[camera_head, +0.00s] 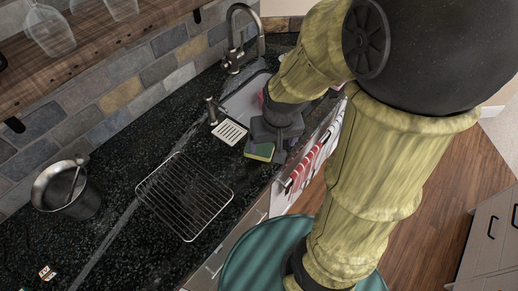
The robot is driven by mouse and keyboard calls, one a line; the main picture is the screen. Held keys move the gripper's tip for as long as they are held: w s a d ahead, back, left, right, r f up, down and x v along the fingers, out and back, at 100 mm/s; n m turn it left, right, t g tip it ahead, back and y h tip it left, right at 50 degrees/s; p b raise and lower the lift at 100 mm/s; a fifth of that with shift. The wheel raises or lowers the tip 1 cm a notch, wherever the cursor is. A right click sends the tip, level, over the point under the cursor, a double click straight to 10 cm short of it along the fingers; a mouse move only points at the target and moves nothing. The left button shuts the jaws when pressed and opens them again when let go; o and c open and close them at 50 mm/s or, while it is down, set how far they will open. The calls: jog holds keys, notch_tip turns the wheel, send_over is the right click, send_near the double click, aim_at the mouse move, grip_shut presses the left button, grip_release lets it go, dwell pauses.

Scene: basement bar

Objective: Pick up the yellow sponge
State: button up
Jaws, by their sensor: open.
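The yellow sponge (257,155), with a darker greenish top, lies on the black counter near its front edge, just in front of the sink. My gripper (271,143) is open and points down right at the sponge. Its dark fingers hide part of the sponge's top and right side. I cannot tell whether the fingers touch it or stand on both sides of it.
A grey sink (245,98) with a faucet (235,55) lies behind. A wire rack (184,196) sits on the counter to the left, and a metal bucket (66,190) stands further left. Striped towels (305,168) hang at the counter front. A teal round seat (262,258) stands below.

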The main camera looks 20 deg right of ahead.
jog(key=shift+o, duration=1.4)
jog(key=w+f+m+g, duration=0.1)
jog(key=w+m, duration=0.4)
jog(key=w, duration=0.8)
jog(key=shift+w+d+m+g+b, duration=0.25)
jog(key=shift+w+m+g+b, duration=0.15)
jog(key=shift+g, duration=0.3)
jog(key=p, duration=0.3)
send_over(260, 146)
notch_tip(260, 146, down, 11)
jog(key=shift+w+f, duration=0.2)
jog(key=shift+f, duration=0.4)
